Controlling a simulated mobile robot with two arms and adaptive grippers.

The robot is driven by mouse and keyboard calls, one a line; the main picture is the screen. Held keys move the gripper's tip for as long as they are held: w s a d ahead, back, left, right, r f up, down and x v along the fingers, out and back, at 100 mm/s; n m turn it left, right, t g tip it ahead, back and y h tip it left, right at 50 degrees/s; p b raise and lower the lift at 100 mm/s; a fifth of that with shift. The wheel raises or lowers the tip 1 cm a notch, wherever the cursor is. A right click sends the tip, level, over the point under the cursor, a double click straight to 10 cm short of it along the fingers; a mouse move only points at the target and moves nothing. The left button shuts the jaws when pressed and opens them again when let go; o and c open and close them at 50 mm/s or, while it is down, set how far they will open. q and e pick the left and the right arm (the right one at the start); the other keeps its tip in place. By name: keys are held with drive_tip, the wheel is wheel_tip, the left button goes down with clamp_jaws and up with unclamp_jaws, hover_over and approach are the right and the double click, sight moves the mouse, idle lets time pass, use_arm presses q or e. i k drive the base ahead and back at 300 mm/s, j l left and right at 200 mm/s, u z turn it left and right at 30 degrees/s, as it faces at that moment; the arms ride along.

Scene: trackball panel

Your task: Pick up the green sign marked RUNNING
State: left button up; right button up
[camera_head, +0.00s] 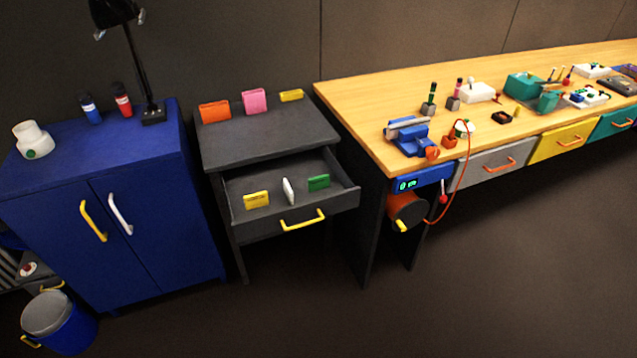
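A small green sign (318,182) stands in the open drawer (334,206) of a dark grey cabinet, on the right side of the drawer. Its lettering is too small to read. A yellow sign (256,199) stands at the left in the same drawer. A thin white piece (288,190), seen nearly edge-on, stands between the two. Neither of my grippers shows in the head view.
The drawer has a yellow handle (302,220). Orange (214,112), pink (255,101) and yellow (291,95) pieces stand on the cabinet top. A blue cabinet (150,220) is at left, a cluttered wooden workbench (350,101) at right. The floor in front is clear.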

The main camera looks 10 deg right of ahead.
sight(321, 182)
drive_tip(key=i+j+z, duration=0.25)
drive_tip(key=i+j, duration=0.25)
drive_tip(key=i+j+z, duration=0.25)
drive_tip(key=i+j, duration=0.2)
drive_tip(key=j, duration=0.15)
